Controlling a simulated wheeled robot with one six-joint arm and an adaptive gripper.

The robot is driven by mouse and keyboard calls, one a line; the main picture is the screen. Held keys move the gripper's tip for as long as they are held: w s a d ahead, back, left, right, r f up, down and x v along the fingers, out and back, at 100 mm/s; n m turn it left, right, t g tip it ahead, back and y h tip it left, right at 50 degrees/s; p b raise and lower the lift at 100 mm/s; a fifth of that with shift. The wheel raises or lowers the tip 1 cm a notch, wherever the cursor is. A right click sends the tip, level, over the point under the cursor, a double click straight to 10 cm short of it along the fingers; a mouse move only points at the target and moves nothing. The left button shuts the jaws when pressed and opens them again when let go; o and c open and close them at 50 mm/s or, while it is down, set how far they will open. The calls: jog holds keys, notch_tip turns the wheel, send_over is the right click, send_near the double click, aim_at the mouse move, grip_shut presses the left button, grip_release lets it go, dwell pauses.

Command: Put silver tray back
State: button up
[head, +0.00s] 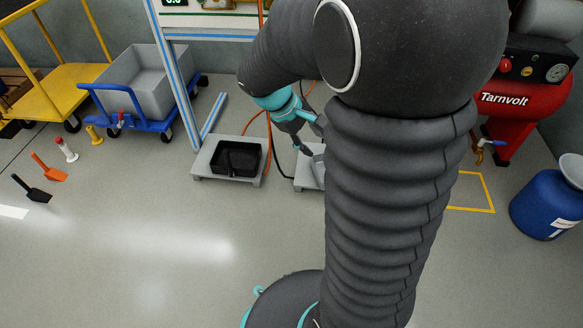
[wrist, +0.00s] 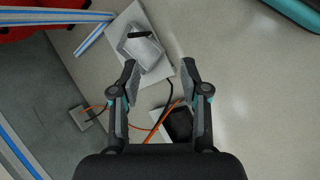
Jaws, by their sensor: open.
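The silver tray (wrist: 146,52) is a grey, box-like tray on a light grey platform (wrist: 122,60) in the wrist view. It sits turned at an angle, with a small black object (wrist: 140,34) at its far side. In the head view, my arm hides most of this tray and part of its platform (head: 303,182). My gripper (wrist: 159,68) is open and empty, its two fingers apart. The tray lies beyond the fingertips, mostly toward the left finger. In the head view, my gripper (head: 303,146) is above that platform, partly hidden by my arm.
A black tray (head: 237,158) sits on a second grey platform (head: 204,164) to the left. Orange and black cables run between the platforms. A blue-and-silver frame stands behind. A red Tarnvolt tank (head: 515,105) and blue drum (head: 548,205) are at right. The floor in front is clear.

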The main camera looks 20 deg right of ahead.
jog(key=s+a+r+m+t+y, duration=0.2)
jog(key=s+a+r+t+y, duration=0.1)
jog(key=s+a+r, duration=0.2)
jog(key=s+a+r+m+t+y, duration=0.3)
jog(key=s+a+r, duration=0.2)
jog(key=s, duration=0.4)
jog(key=shift+s+a, duration=0.3)
jog(key=shift+a, duration=0.45)
notch_tip(320, 180, up, 7)
jog(key=p, duration=0.7)
